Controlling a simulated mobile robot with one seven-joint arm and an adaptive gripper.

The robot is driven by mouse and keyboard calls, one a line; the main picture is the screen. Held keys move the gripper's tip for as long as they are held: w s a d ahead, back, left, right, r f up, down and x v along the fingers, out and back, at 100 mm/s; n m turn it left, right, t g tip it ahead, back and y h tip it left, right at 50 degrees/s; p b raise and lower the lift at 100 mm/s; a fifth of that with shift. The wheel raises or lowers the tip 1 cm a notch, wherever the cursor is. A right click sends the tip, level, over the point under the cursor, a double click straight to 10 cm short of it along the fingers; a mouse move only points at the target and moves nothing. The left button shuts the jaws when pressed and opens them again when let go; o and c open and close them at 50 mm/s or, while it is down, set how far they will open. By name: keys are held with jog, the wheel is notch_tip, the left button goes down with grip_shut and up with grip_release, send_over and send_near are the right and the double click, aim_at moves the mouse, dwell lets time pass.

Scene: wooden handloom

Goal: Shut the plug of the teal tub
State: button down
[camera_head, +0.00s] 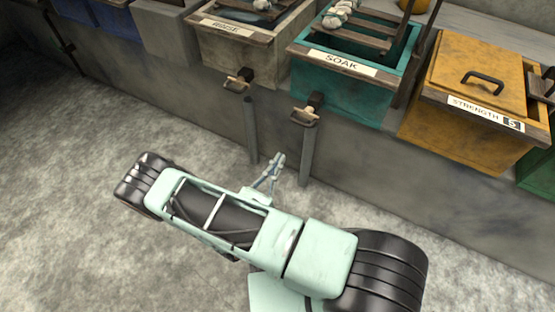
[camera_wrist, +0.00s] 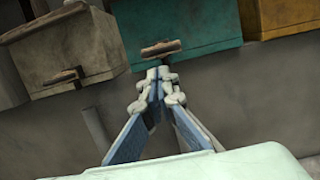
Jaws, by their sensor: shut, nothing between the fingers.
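The teal tub (camera_head: 345,91), with a label reading SOAK, stands in the row on the stone bench. Its plug (camera_head: 305,115) is a dark fitting with a wooden handle low on the front wall, above a grey pipe. My gripper (camera_head: 277,158) is shut and empty, below and to the left of the plug in the head view. In the wrist view my gripper (camera_wrist: 160,74) points toward the handle; contact cannot be told.
A beige tub (camera_head: 245,58) with a similar plug (camera_head: 238,82) is on the left. A yellow lidded tub (camera_head: 470,90) is on the right. Two grey pipes stand upright below the plugs. The grey floor (camera_head: 80,240) at left is clear.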

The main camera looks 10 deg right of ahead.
jog(key=b+x, duration=0.2)
jog(key=x, duration=0.9)
jog(key=shift+w+d, duration=0.1)
jog(key=shift+f+x, duration=0.2)
jog(key=shift+x, duration=1.5)
